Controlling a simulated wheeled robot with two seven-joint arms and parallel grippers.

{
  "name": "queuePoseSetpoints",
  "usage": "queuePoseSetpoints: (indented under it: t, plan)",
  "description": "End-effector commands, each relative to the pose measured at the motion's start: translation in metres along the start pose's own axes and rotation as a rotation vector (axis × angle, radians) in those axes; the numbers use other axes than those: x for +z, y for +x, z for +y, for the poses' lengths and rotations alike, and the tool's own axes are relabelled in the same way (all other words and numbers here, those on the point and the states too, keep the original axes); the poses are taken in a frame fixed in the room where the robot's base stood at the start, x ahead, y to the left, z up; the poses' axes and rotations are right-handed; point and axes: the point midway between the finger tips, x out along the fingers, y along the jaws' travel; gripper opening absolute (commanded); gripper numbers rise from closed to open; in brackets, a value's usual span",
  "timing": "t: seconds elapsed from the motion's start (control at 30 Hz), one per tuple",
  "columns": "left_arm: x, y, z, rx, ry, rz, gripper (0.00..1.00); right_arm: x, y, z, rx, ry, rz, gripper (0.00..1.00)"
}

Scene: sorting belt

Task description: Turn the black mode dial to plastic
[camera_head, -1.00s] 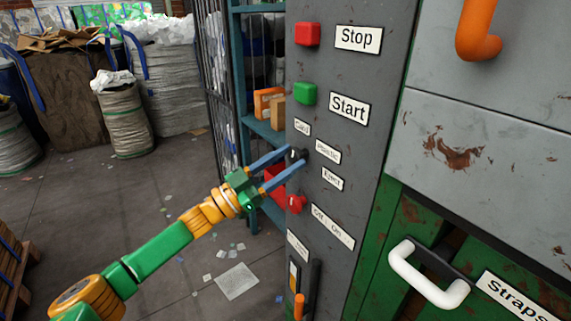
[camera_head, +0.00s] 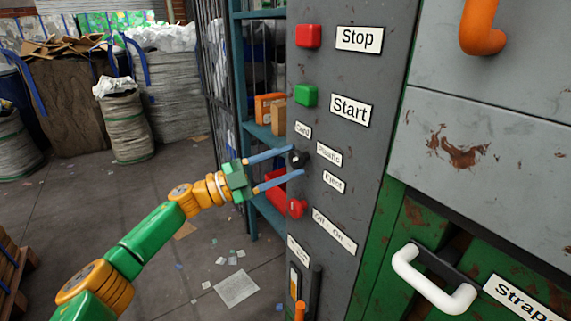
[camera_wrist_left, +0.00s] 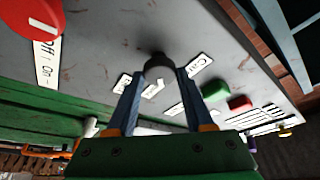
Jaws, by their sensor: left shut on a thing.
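The black mode dial (camera_head: 298,157) sits on the grey control panel (camera_head: 365,190), beside small labels reading Card, Plastic (camera_head: 328,154) and Eject (camera_head: 334,182). My left gripper (camera_head: 297,161) reaches it from the left, its two blue fingers on either side of the dial. In the left wrist view the dial (camera_wrist_left: 158,66) sits between the fingertips, and the gripper (camera_wrist_left: 160,76) is shut on it. The fingers partly hide the dial and nearby labels, so I cannot tell exactly where it points. My right gripper is not in view.
A red Stop button (camera_head: 308,36) and green Start button (camera_head: 306,96) are above the dial. A red knob (camera_head: 297,208) by the Off/On label is just below the fingers. A blue shelf (camera_head: 265,130) stands behind, left of the panel.

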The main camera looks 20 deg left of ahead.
Motion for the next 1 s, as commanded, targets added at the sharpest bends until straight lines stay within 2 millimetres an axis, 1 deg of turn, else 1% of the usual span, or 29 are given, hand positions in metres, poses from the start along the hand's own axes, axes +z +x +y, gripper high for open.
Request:
queuePoseSetpoints:
  t: [0.5, 0.53, 0.57, 0.6, 0.63, 0.9, 0.97, 1.0]
  plan:
    - [0.0, 0.0, 0.001, 0.008, 0.015, -0.001, 0.0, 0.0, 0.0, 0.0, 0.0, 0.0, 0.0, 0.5]
    - [0.0, 0.0, 0.001, 0.008, 0.015, -0.001, 0.6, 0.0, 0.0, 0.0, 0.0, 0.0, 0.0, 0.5]
    - [0.0, 0.0, 0.001, 0.008, 0.015, 0.0, 0.68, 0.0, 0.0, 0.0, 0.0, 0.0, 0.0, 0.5]
    - [0.0, 0.0, 0.001, 0.008, 0.015, 0.0, 0.79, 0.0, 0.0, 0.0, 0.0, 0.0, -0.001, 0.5]
    - [0.0, 0.0, 0.001, 0.007, 0.015, 0.0, 0.81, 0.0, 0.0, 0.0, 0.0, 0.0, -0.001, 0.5]
    - [0.0, -0.001, 0.0, 0.006, 0.015, 0.0, 0.81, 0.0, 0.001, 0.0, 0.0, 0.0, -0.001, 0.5]
    - [0.001, -0.008, 0.001, 0.006, 0.014, -0.003, 0.81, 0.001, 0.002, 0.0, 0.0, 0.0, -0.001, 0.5]
    - [0.002, -0.015, 0.001, 0.006, 0.014, -0.004, 0.81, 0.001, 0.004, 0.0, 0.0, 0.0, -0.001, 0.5]
